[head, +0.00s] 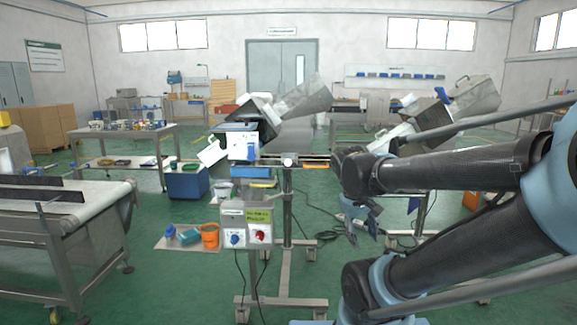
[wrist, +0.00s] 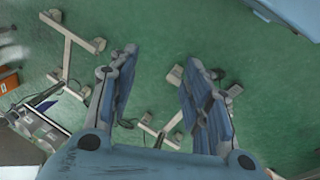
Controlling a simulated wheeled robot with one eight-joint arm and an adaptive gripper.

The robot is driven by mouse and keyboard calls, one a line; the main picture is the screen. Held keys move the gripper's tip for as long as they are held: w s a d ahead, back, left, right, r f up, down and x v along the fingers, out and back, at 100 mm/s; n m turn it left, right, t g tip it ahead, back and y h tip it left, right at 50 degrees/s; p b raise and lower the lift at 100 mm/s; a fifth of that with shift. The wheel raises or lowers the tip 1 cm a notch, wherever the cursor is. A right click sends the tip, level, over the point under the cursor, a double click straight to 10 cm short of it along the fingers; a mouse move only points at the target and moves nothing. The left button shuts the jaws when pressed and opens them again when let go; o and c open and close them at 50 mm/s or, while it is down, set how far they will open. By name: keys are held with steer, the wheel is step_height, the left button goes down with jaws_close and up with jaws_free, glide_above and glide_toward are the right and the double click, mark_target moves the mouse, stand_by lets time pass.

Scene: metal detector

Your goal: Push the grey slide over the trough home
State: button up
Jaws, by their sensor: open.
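My gripper (head: 362,228) hangs pointing down at the right of the middle machine's stand. In the wrist view its two blue fingers (wrist: 160,62) are spread apart with nothing between them, only green floor beyond. The middle metal detector (head: 240,140) is a white and dark unit on a wheeled stand, left of my gripper and apart from it. A grey sloping metal trough (head: 306,97) rises at its upper right. I cannot make out the grey slide clearly at this size.
A second similar machine (head: 460,100) stands at right, partly behind my arm. A control box (head: 246,225) with red and blue knobs is on the front of the middle stand. A conveyor (head: 70,205) stands left. Cables lie on the floor.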

steer(key=w+a+r+n+t+h, duration=0.1)
steer(key=w+a+r+n+h, duration=0.25)
steer(key=w+r, duration=0.5)
steer(key=n+t+h, duration=0.1)
steer(key=t+h, duration=0.5)
steer(key=t, duration=0.3)
glide_toward(286, 163)
steer(key=x, duration=1.1)
steer(key=shift+w+d, duration=0.15)
steer(key=shift+y, duration=0.25)
